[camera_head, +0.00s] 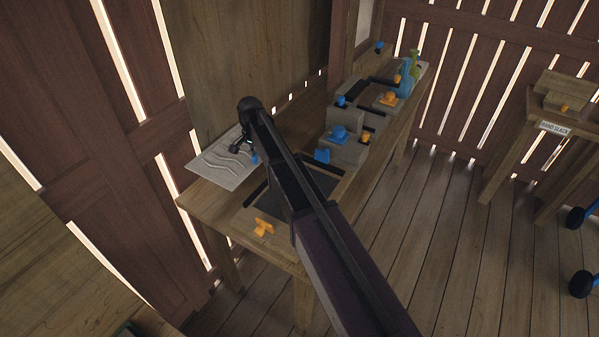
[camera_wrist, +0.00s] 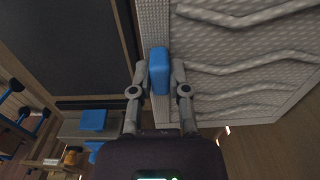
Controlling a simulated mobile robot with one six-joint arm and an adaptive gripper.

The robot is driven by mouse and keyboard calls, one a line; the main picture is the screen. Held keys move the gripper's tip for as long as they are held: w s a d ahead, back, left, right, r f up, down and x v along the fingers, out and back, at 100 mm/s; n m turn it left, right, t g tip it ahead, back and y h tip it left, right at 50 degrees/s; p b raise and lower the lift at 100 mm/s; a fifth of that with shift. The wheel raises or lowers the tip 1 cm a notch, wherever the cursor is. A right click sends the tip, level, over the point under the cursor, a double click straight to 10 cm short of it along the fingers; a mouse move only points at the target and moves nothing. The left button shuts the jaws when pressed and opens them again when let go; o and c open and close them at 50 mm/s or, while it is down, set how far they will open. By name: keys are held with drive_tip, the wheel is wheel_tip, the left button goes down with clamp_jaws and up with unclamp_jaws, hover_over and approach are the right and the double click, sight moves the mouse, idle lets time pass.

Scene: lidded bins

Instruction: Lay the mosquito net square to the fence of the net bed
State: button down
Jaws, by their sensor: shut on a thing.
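The mosquito net (camera_head: 222,165) looks like a pale grey woven panel with wavy ridges. It lies at the left end of the workbench and overhangs its edge. In the wrist view the net (camera_wrist: 245,55) fills the upper right. My gripper (camera_head: 247,147) is at the net's right side. In the wrist view my gripper (camera_wrist: 159,68) is shut on the net's blue grip (camera_wrist: 159,75). The likely net bed is a dark flat recess (camera_wrist: 60,40) beside the net, with a dark raised bar (camera_wrist: 126,35) along its edge. My arm hides part of the recess in the head view.
An orange knob (camera_head: 263,227) sits at the bench's near edge. Grey blocks with blue and orange handles (camera_head: 340,134) crowd the bench beyond the recess. A wooden wall panel (camera_head: 225,70) rises behind the net. Another labelled table (camera_head: 552,128) stands at right.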

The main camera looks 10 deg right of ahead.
wheel_tip(320, 180, up, 14)
drive_tip(key=p, duration=1.4)
drive_tip(key=shift+r, duration=0.25)
drive_tip(key=shift+s, duration=0.2)
